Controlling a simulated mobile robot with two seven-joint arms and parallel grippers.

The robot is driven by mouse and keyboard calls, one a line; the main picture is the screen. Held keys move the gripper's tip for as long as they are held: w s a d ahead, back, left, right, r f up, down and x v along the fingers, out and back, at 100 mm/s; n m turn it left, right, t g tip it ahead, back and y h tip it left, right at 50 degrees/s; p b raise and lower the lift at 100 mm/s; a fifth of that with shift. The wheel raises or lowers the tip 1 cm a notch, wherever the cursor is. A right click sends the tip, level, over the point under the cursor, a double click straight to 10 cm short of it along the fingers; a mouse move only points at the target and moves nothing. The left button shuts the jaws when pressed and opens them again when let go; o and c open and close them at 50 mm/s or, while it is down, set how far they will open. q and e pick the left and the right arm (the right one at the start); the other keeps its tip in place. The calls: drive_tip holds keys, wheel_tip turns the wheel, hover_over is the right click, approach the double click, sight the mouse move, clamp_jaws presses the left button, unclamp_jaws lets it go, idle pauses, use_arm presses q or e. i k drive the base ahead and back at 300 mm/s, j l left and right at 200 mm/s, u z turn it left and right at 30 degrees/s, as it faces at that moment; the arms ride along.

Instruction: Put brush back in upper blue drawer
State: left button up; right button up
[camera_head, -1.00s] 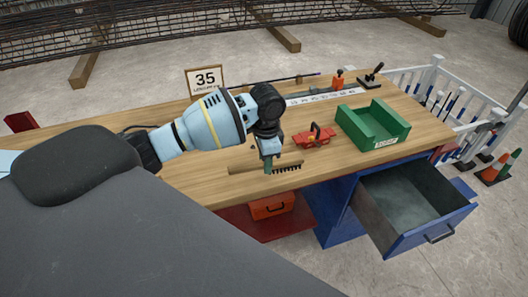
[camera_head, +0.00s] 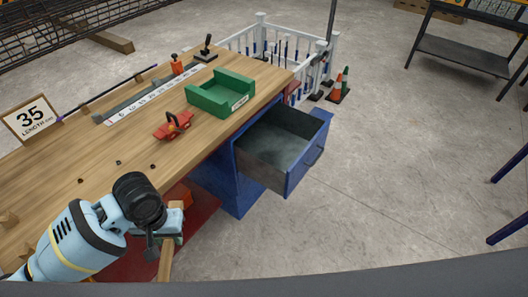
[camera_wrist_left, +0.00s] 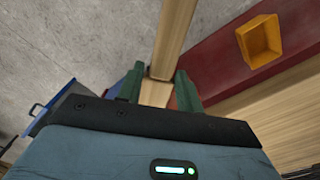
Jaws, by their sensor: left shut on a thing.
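The brush (camera_head: 166,264) is held by my left gripper (camera_head: 170,238), low beside the workbench's front edge; its wooden handle points down in the head view, and its bristles cannot be made out. The left wrist view shows the wooden handle (camera_wrist_left: 175,35) between the green fingers of my left gripper (camera_wrist_left: 158,88). The upper blue drawer (camera_head: 307,160) is pulled open and looks empty, to the right of the gripper and apart from it. Part of the blue drawer (camera_wrist_left: 50,103) also shows at the left of the wrist view. My right gripper is not in view.
The wooden workbench (camera_head: 120,142) carries a green tray (camera_head: 222,95), a red tool (camera_head: 173,125) and a sign (camera_head: 32,118). An orange box (camera_wrist_left: 262,40) sits by the red lower shelf (camera_wrist_left: 215,60). Floor (camera_head: 400,150) right of the drawer is clear.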

sight(273, 140)
drive_tip(key=l+u, duration=0.1)
drive_tip(key=u, duration=0.85)
drive_tip(key=l+u, duration=0.3)
drive_tip(key=i+l+u, duration=0.1)
drive_tip(key=l+u, duration=0.25)
drive_tip(key=l, duration=0.15)
drive_tip(key=l+u, duration=0.2)
drive_tip(key=l, duration=0.2)
drive_tip(key=k+l+u, duration=0.15)
drive_tip(key=l, duration=0.2)
drive_tip(key=l+u, duration=0.1)
drive_tip(key=l, duration=0.3)
drive_tip(key=k+l+u, duration=0.1)
drive_tip(key=l, duration=0.3)
drive_tip(key=k+l+u, duration=0.1)
drive_tip(key=l, duration=0.3)
drive_tip(key=k+l+u, duration=0.1)
drive_tip(key=l, duration=0.25)
drive_tip(key=k+l, duration=0.15)
drive_tip(key=l, duration=0.25)
drive_tip(key=k+l, duration=0.1)
drive_tip(key=l, duration=0.3)
drive_tip(key=k+l, duration=0.15)
drive_tip(key=l, duration=0.25)
drive_tip(key=k+l, duration=0.1)
drive_tip(key=l, duration=0.3)
drive_tip(key=k+l, duration=0.15)
drive_tip(key=l, duration=0.25)
